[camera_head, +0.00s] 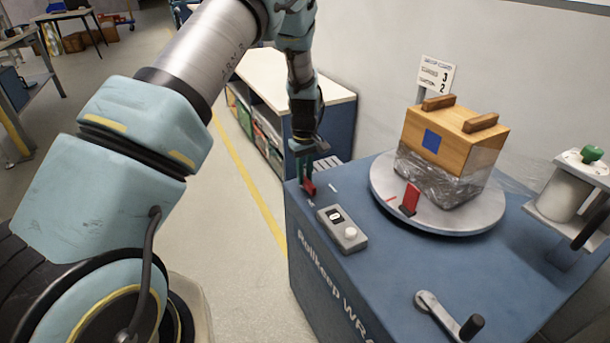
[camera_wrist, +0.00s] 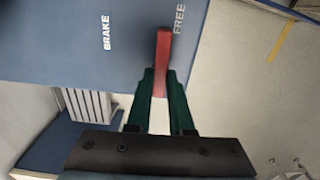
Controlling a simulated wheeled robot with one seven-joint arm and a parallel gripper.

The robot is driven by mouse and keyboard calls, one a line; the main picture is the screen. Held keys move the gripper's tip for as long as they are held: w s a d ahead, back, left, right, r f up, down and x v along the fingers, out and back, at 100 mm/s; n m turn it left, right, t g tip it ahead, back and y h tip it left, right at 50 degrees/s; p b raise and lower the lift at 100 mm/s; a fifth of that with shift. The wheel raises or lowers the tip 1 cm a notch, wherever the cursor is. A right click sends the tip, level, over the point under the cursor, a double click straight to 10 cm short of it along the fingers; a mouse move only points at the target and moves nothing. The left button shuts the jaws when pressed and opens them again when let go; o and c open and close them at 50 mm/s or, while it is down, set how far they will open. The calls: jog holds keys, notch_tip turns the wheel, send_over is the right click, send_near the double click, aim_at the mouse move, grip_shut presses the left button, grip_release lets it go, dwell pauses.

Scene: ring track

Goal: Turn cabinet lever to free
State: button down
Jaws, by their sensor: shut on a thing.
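The red lever (camera_head: 309,188) is at the far left corner of the blue cabinet top (camera_head: 375,262). In the wrist view the lever (camera_wrist: 163,48) stands between two white labels, BRAKE (camera_wrist: 107,32) and FREE (camera_wrist: 179,19), with its end nearer FREE. My gripper (camera_wrist: 160,92) has green fingers shut on the red lever, one on each side. In the head view my gripper (camera_head: 304,176) reaches down to the lever from above; its fingers are small there, and the labels are too small to read.
A grey turntable (camera_head: 462,222) carries a wooden box (camera_head: 455,135) partly wrapped in clear film. A red piece (camera_head: 410,199) stands at its edge. A counter box (camera_head: 342,229) is near the lever. A crank (camera_head: 448,315) and a film post (camera_head: 572,188) are at the right.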

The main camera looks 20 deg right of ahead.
aim_at(305, 178)
jog(key=shift+m, duration=0.3)
jog(key=c, duration=0.8)
grip_release()
notch_tip(305, 178, up, 11)
jog(key=shift+b, duration=0.45)
jog(key=shift+f, duration=0.1)
